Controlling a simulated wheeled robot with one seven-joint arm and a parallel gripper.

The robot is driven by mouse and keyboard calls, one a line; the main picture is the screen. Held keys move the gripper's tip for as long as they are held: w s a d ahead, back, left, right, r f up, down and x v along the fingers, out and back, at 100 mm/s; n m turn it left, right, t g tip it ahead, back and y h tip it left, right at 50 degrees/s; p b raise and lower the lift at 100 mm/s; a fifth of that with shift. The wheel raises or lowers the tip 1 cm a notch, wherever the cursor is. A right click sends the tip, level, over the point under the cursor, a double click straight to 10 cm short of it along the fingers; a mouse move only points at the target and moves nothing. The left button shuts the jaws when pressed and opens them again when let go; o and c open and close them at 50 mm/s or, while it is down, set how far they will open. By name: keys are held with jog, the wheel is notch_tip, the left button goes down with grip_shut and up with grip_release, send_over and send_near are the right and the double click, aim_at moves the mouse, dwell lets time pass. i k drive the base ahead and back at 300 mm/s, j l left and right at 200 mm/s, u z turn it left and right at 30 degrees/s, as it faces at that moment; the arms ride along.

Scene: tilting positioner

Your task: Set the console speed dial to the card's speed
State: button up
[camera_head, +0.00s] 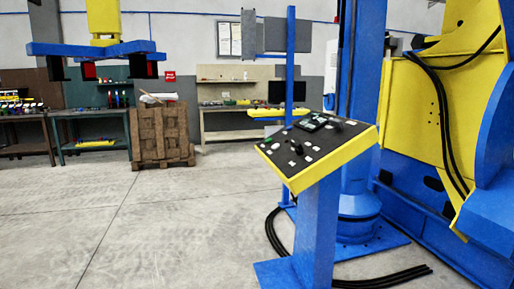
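The console (318,150) stands right of centre, with a sloped black panel in a yellow frame on a blue pedestal. Its panel carries several small knobs and buttons, among them a black knob (298,148) near the left middle and a green button. A small dark display or card-like rectangle (313,121) lies at the panel's upper part. I cannot tell which knob is the speed dial, and its setting and any card text are too small to read. My gripper is not in view.
A large blue and yellow machine (425,115) fills the right side. Black cables (395,278) lie on the floor around the console base. A yellow and blue frame (105,45) hangs upper left. Workbenches and a wooden crate (160,135) stand at the back. The left floor is clear.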

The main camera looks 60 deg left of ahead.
aim_at(299, 149)
jog(key=u, duration=2.45)
jog(key=z, duration=0.95)
jog(key=i+l+z, duration=0.1)
jog(key=z, duration=0.35)
jog(key=i+l+z, duration=0.1)
jog(key=z, duration=0.35)
jog(key=i+l+z, duration=0.15)
jog(key=z, duration=0.3)
jog(key=i+z, duration=0.15)
jog(key=z, duration=0.3)
jog(key=i+z, duration=0.2)
jog(key=i, duration=0.2)
jog(key=i+j+z, duration=0.25)
jog(key=i, duration=0.2)
jog(key=i+j+z, duration=0.2)
jog(key=i, duration=0.2)
jog(key=k+j+z, duration=0.15)
jog(key=j, duration=0.4)
jog(key=k+j+z, duration=0.2)
jog(key=k+j, duration=0.2)
jog(key=k+j+z, duration=0.15)
jog(key=k+j, duration=0.15)
jog(key=j, duration=0.25)
jog(key=u, duration=0.4)
